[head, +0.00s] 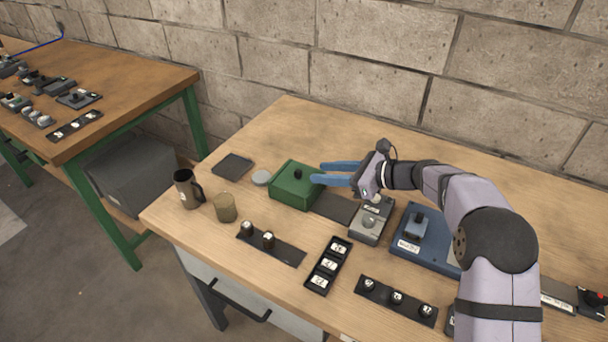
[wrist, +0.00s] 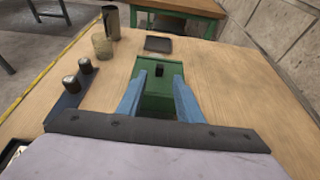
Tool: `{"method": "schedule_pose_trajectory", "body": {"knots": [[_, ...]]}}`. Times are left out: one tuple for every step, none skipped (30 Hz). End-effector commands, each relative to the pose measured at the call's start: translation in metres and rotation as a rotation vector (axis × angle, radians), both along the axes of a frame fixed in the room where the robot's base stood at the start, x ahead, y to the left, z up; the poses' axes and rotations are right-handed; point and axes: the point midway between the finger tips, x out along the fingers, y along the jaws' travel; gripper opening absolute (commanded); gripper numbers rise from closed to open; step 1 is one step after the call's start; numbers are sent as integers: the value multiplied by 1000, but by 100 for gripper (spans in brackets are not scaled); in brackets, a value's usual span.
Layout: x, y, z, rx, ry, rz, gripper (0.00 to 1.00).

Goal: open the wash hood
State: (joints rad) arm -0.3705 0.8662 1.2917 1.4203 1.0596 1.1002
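A green box (head: 291,190) with a small black knob (head: 298,174) on top stands on the wooden table; it may be the wash hood, but I read no label on it. Its top looks shut. My gripper (head: 315,173) has two blue fingers and reaches toward the box from the right. In the wrist view the green box (wrist: 147,72) lies straight ahead, with its knob (wrist: 159,70) upright beyond the fingertips. My gripper (wrist: 158,82) is open and empty, with the fingers apart over the box's near part. I cannot tell whether they touch it.
A dark mug (head: 186,191), a tan cup (head: 225,208), a grey disc (head: 261,178) and a black tray (head: 232,166) are left of the box. A grey unit (head: 366,229) and a blue unit (head: 412,252) stand right. Label strips lie in front; the block wall is behind.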

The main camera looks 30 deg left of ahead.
Motion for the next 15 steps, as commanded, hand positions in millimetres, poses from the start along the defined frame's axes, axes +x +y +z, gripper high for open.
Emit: {"method": "schedule_pose_trajectory", "body": {"knots": [[0, 2, 0, -1, 0, 1, 33], [0, 3, -1, -1, 1, 2, 33], [-1, 6, -2, -1, 1, 2, 33], [-1, 8, -3, -1, 1, 3, 33], [-1, 11, -4, -1, 0, 3, 33], [-1, 15, -5, -2, -1, 4, 33], [-1, 18, -7, -2, -1, 4, 33], [-1, 22, -9, -3, 0, 3, 33], [-1, 27, -10, -3, -1, 4, 33], [-1, 31, -12, -3, -1, 5, 33], [-2, 35, -14, -3, 0, 4, 33], [-1, 39, -15, -3, -2, 4, 33], [-1, 43, -17, -3, -1, 3, 33], [-1, 46, -19, -3, -1, 4, 33], [-1, 50, -20, -2, -2, 4, 33]]}}
